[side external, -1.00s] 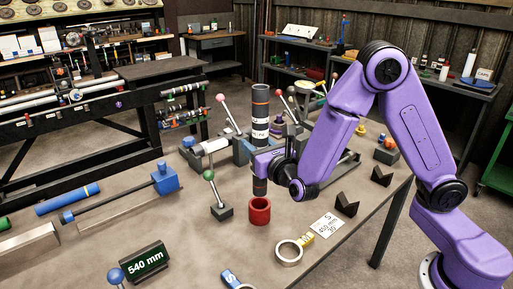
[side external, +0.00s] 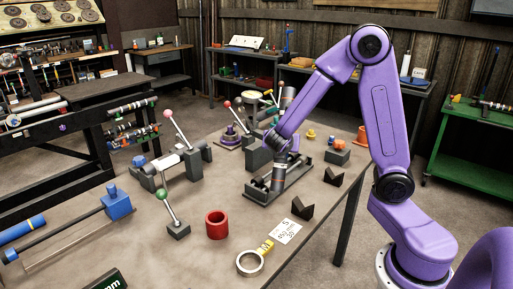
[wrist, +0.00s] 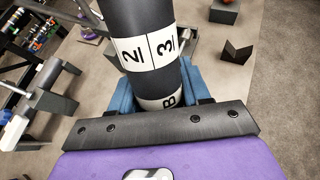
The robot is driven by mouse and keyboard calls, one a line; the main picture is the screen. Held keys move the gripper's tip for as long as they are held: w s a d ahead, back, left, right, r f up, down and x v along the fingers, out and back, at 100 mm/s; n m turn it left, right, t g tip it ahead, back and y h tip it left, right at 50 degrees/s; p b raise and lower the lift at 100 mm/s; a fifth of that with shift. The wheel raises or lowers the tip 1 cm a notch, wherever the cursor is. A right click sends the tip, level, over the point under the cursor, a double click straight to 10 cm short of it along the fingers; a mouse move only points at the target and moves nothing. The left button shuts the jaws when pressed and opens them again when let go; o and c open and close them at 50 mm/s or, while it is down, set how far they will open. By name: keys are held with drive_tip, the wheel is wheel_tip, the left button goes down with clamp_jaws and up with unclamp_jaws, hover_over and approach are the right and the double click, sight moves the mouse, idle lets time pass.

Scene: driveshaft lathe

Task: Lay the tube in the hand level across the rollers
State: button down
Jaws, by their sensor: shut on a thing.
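My gripper (side external: 280,143) is shut on the dark tube (side external: 288,97). The tube stands steeply, leaning a little, with its upper end above the gripper. In the wrist view the tube (wrist: 137,18) is black with white bands marked with figures, between the blue jaws (wrist: 160,92). The roller stand (side external: 268,196), a long grey base on the bench, lies under and around the gripper. The lower part of the tube is hard to tell from the stand's dark parts, so I cannot tell whether they touch. The rollers are partly hidden by my gripper.
A red ring (side external: 217,224), a green-knobbed lever (side external: 175,213) and a steel ring with a yellow tag (side external: 250,263) stand nearer. Two dark V-blocks (side external: 302,206) are right of the stand. A pink-knobbed fixture (side external: 185,160) is left. Bare bench lies between these things.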

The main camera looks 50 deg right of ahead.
drive_tip(key=s+d+f+m+g+y, duration=0.4)
drive_tip(key=s+m+g, duration=0.15)
drive_tip(key=m, duration=0.45)
drive_tip(key=s+d+f+m+g+y, duration=0.35)
drive_tip(key=m+g, duration=0.25)
drive_tip(key=m, duration=0.4)
drive_tip(key=w+d+m+t+y, duration=0.1)
drive_tip(key=w+m+t, duration=0.1)
drive_tip(key=m, duration=0.8)
drive_tip(key=w+d+f+m+t+y, duration=0.1)
drive_tip(key=w+d+m+t+y, duration=0.1)
drive_tip(key=m, duration=0.9)
drive_tip(key=shift+w+f+t, duration=0.15)
drive_tip(key=shift+w+t, duration=0.2)
drive_tip(key=shift+w, duration=0.45)
drive_tip(key=shift+d, duration=0.15)
